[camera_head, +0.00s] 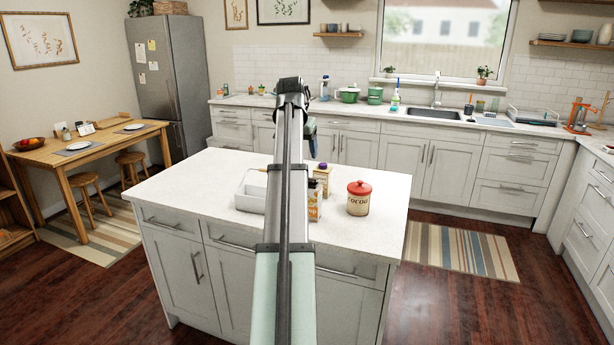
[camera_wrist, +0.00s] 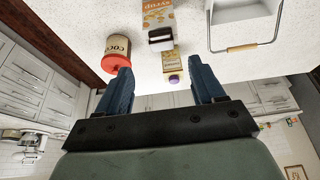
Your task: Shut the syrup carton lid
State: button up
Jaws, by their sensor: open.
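The syrup carton (camera_wrist: 158,12), orange and white with "syrup" lettering, stands on the island counter. In the wrist view its top end shows a white rim around a dark gap (camera_wrist: 160,40), so the top looks open; the lid's exact angle is hard to tell. In the head view the carton (camera_head: 314,205) is partly hidden behind my arm. My gripper (camera_wrist: 161,75) is open and empty, with its blue fingers apart. It is above the counter and apart from the carton, which appears beyond the gap between the fingers.
A smaller carton with a purple cap (camera_wrist: 175,62) stands close to the syrup carton. A red-lidded cocoa canister (camera_head: 359,198) stands to the right. A white caddy with a handle (camera_head: 249,197) stands to the left. The island counter's (camera_head: 190,180) left part is clear.

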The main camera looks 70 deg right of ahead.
aim_at(310, 180)
jog(key=x, duration=1.1)
jog(key=shift+f, duration=0.25)
jog(key=shift+d, duration=0.15)
